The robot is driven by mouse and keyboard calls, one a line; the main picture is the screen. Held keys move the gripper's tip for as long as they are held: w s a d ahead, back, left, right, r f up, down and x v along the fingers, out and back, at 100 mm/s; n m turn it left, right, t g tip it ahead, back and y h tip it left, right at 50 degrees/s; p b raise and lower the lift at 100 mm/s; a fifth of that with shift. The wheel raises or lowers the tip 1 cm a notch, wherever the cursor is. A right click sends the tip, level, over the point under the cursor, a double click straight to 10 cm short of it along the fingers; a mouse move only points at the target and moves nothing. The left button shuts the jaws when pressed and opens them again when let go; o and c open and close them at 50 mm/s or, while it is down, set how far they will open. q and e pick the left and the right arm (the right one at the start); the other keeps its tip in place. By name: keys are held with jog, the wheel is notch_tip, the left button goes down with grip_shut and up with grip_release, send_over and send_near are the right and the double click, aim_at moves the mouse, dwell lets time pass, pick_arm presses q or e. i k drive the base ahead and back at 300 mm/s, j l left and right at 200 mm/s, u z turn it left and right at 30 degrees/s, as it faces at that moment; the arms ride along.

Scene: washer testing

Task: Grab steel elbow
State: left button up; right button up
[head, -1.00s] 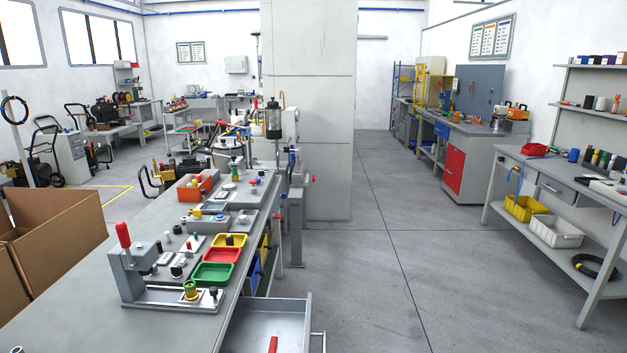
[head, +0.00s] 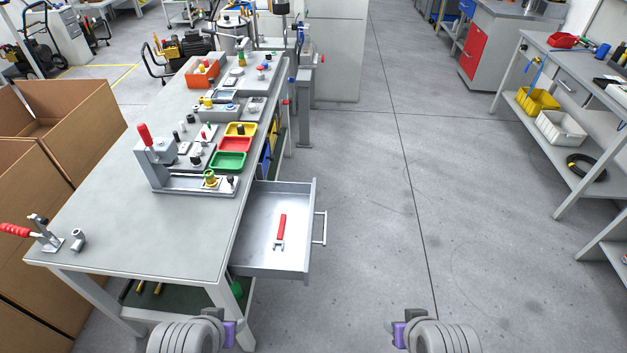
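A small grey metal elbow (head: 78,240) stands on the near left corner of the grey workbench (head: 85,205). It is just right of a toggle clamp (head: 45,238) with a red handle. Nothing of mine is near or touching the elbow. Only rounded grey parts of my own two arms with purple pieces show at the bottom edge; I see no gripper fingers there.
An open drawer (head: 262,255) juts from the bench's right side with a red-handled tool (head: 281,232) inside. A fixture (head: 165,180), a red tray (head: 231,146) and several parts fill the bench's far half. Cardboard boxes (head: 90,130) stand left. Floor on the right is clear.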

aim_at(80, 240)
jog(key=i+l+u, duration=0.2)
jog(key=l+u, duration=0.15)
jog(key=l, duration=0.3)
jog(key=u, duration=1.8)
jog(key=i+j, duration=0.65)
jog(key=i, duration=0.2)
jog(key=i+j, duration=0.7)
jog(key=i+z, duration=0.05)
jog(key=i, duration=0.05)
